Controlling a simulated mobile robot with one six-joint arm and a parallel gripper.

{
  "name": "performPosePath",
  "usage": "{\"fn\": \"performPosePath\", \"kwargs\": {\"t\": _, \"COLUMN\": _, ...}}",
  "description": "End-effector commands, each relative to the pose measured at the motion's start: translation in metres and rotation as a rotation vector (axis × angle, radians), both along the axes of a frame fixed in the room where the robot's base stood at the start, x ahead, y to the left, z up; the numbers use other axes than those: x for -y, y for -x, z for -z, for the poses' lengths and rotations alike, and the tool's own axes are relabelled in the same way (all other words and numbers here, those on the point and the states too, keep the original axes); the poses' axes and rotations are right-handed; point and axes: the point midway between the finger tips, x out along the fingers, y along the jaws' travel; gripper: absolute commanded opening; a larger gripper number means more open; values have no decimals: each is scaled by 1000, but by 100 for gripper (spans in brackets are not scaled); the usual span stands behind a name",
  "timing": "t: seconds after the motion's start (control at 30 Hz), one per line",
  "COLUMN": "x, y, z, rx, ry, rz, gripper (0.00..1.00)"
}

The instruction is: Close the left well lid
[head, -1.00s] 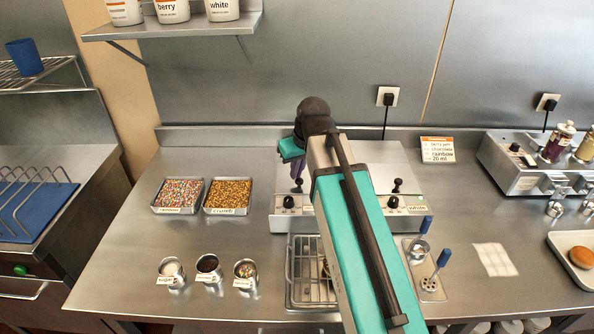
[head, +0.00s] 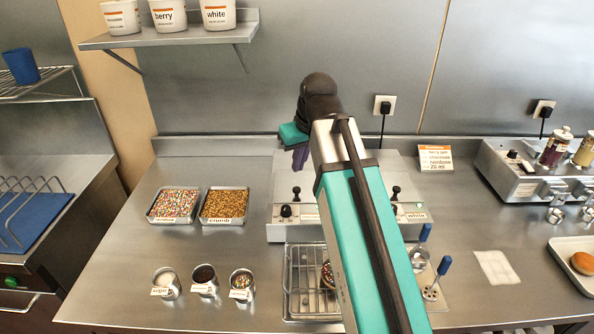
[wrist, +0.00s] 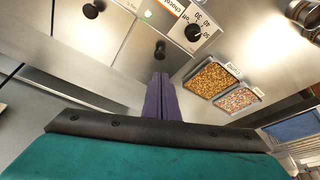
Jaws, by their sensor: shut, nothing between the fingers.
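The steel glaze warmer (head: 345,180) stands at the back of the counter, partly hidden by my arm. Its left well lid (head: 285,172) looks flat over its well, with a black knob (head: 296,192) near the front. In the wrist view this lid (wrist: 140,50) also lies flat, with its knob (wrist: 160,50) beyond my fingers. The other lid's knob (head: 396,190) shows right of my arm. My gripper (head: 299,158) has purple fingers, shut and empty, above the rear of the left well area. The fingers (wrist: 160,85) also show in the wrist view. Contact with the lid cannot be told.
Sprinkle (head: 173,205) and crumb (head: 224,204) trays lie left of the warmer. Small cups (head: 204,280) stand in front of them. A wire rack (head: 303,280) with a doughnut and two ladles (head: 424,235) lie in front of the warmer. A shelf (head: 170,38) hangs upper left.

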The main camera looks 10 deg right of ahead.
Motion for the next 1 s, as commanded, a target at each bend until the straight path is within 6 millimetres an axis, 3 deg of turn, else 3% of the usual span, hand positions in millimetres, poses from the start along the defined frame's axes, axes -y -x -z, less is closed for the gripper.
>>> {"fn": "performPosePath", "kwargs": {"t": 0.5, "x": 4, "y": 14, "z": -45, "rx": 3, "ry": -1, "rz": 0, "gripper": 0}}
{"fn": "performPosePath", "kwargs": {"t": 1.0, "x": 5, "y": 17, "z": -50, "rx": 2, "ry": -1, "rz": 0, "gripper": 0}}
